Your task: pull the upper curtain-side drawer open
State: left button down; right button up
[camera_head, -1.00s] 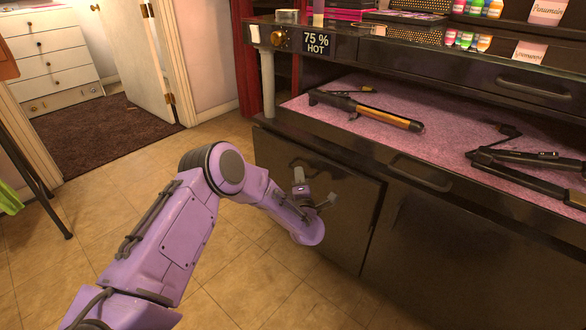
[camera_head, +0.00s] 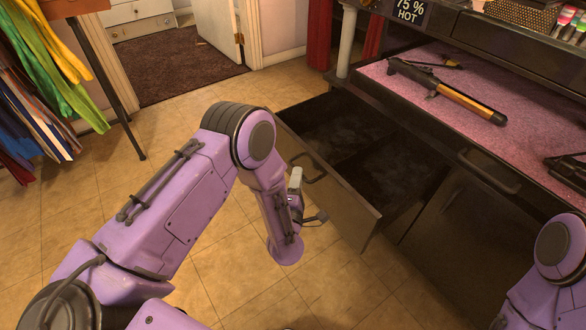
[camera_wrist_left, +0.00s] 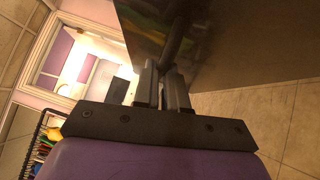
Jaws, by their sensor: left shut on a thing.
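The dark curtain-side drawer (camera_head: 345,198), below the pink-topped counter, stands well out from the cabinet, and its dark divided interior is visible. Its bar handle (camera_head: 308,168) is on the front panel. My left gripper (camera_head: 297,180) is at that handle. In the left wrist view the fingers of my left gripper (camera_wrist_left: 164,85) are closed around the handle bar (camera_wrist_left: 174,42), against the dark panel (camera_wrist_left: 235,40). My right gripper is out of view; only part of my right arm shows at the lower right.
A pink counter (camera_head: 415,78) holds a black and orange styling tool (camera_head: 450,98). A closed neighbouring front with a handle (camera_head: 488,175) is to the right. Red curtains (camera_head: 319,35) hang behind. Colourful garments (camera_head: 40,75) hang at left. The tiled floor (camera_head: 230,275) before the drawer is clear.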

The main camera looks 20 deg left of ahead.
pick_arm(q)
jog(key=shift+s+a, duration=0.1)
jog(key=shift+s, duration=0.15)
jog(key=c, duration=1.2)
grip_release()
jog(key=v, duration=1)
jog(key=shift+s+p, duration=0.2)
jog(key=shift+p, duration=0.15)
